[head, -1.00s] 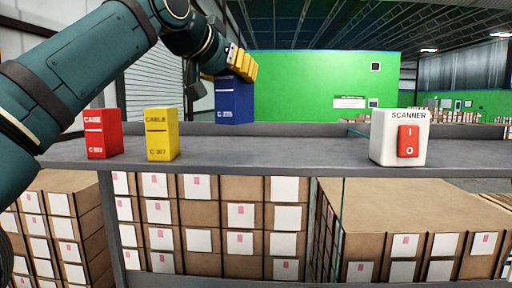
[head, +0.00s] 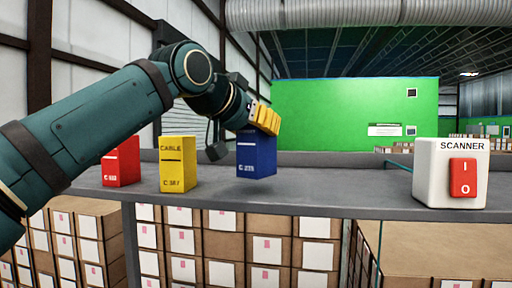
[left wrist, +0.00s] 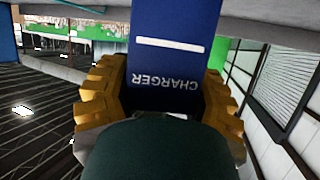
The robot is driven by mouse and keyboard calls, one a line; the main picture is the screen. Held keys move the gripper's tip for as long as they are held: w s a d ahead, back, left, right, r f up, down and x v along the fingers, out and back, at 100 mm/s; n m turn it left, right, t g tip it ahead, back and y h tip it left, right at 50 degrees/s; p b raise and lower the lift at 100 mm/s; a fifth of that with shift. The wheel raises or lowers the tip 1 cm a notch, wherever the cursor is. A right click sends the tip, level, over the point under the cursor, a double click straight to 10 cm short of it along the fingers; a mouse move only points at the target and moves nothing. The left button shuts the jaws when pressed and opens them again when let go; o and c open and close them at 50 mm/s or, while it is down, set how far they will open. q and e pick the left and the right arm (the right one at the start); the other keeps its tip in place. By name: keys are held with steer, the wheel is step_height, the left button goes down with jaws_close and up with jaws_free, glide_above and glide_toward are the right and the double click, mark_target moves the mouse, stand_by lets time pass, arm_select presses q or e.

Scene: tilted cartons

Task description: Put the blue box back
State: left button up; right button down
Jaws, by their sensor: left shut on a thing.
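The blue box (head: 257,156) is held by my left gripper (head: 264,119) from above, just over the grey shelf (head: 325,196). There is a shadow below its base, so it seems slightly raised; I cannot tell the exact gap. In the left wrist view the blue box (left wrist: 176,50) is upside down in the picture and reads CHARGER, with the yellow fingers of my left gripper (left wrist: 165,95) on both its sides. My right gripper is not in view.
A yellow box (head: 177,165) and a red box (head: 121,161) stand on the shelf left of the blue box. A white SCANNER box (head: 450,172) with a red switch stands at the right. The shelf between blue box and scanner is clear. Cartons (head: 235,247) are stacked below.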

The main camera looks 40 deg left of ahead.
mark_target(256, 142)
arm_select(q)
step_height(256, 142, down, 3)
steer(key=shift+s+b, duration=0.15)
steer(key=shift+b, duration=0.15)
steer(key=shift+f, duration=0.1)
steer(key=o, duration=1.3)
steer(key=shift+s+r, duration=0.15)
steer(key=shift+r, duration=0.1)
steer(key=v, duration=1.1)
steer(key=shift+s+d+r, duration=0.1)
steer(key=shift+s, duration=0.15)
